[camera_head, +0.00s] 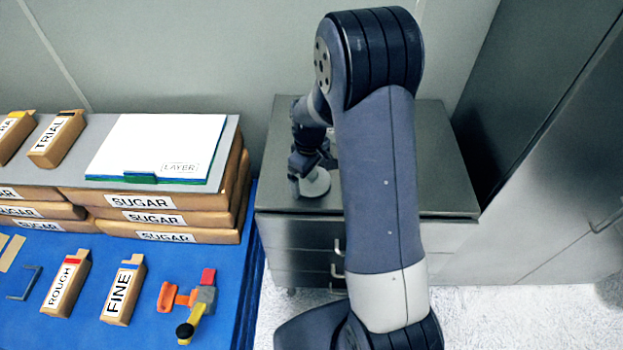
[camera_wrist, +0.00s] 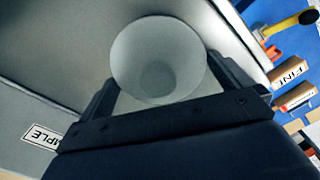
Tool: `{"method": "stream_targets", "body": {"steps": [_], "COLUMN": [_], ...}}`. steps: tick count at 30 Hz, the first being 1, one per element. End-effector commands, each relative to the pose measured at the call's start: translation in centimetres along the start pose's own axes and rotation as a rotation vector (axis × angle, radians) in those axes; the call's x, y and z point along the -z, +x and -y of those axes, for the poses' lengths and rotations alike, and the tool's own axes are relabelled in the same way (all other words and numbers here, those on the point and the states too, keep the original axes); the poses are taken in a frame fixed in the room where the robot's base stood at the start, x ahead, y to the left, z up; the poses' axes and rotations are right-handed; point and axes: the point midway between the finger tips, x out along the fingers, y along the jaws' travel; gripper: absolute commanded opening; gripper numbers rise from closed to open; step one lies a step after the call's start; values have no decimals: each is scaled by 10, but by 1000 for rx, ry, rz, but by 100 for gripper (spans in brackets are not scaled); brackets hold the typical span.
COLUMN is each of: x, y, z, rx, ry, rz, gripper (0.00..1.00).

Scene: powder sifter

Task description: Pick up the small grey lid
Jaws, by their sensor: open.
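A small light grey round piece, which I take for the grey lid (camera_head: 316,184), sits on the dark metal cabinet top beside my arm. It fills the upper middle of the wrist view (camera_wrist: 158,52) as a pale disc with a darker round centre. My gripper (camera_head: 304,167) is over the cabinet top, right at the lid. In the wrist view my gripper (camera_wrist: 160,78) is open, with one finger on each side of the disc. I cannot tell whether the fingers touch it. My gripper hides part of the lid in the head view.
The metal cabinet (camera_head: 290,204) stands against the wall. A blue table (camera_head: 150,262) at left holds stacked sugar boxes (camera_head: 150,217), boxes marked ROUGH (camera_head: 66,283) and FINE (camera_head: 123,290), and an orange and yellow tool (camera_head: 190,303). A label ending in MPLE (camera_wrist: 42,137) shows at left.

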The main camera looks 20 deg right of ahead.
Motion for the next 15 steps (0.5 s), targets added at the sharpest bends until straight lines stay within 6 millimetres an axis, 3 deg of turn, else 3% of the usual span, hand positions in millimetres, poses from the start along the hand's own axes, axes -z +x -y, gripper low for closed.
{"method": "stream_targets", "body": {"steps": [3, 13, 15], "x": [0, 0, 0], "y": [0, 0, 0], "z": [0, 0, 0], "rx": [0, 0, 0], "ry": [0, 0, 0], "rz": [0, 0, 0], "gripper": [99, 72, 71]}}
